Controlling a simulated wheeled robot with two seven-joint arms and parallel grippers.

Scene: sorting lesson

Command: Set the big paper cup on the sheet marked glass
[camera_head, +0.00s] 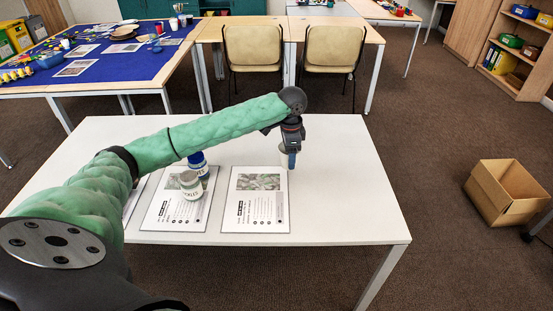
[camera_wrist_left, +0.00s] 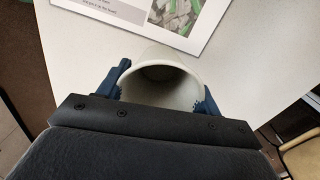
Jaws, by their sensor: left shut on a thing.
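A big pale paper cup (camera_wrist_left: 165,88) is between the two blue fingers of my left gripper (camera_wrist_left: 162,95) in the left wrist view, with its open mouth facing the camera. In the head view my left gripper (camera_head: 290,158) is by the right edge of a sheet (camera_head: 256,225), and the cup is mostly hidden behind the fingers. That sheet carries a greyish-green picture; the left wrist view shows green and clear pieces in the picture (camera_wrist_left: 180,12). Its heading is too small to read. My right gripper is not in view.
Left of it, another sheet (camera_head: 165,212) holds a labelled can (camera_head: 190,187) and a blue container (camera_head: 198,160). A third sheet (camera_head: 133,203) is partly hidden by my arm. The white table (camera_head: 345,190) is clear on the right. A cardboard box (camera_head: 505,190) stands on the floor.

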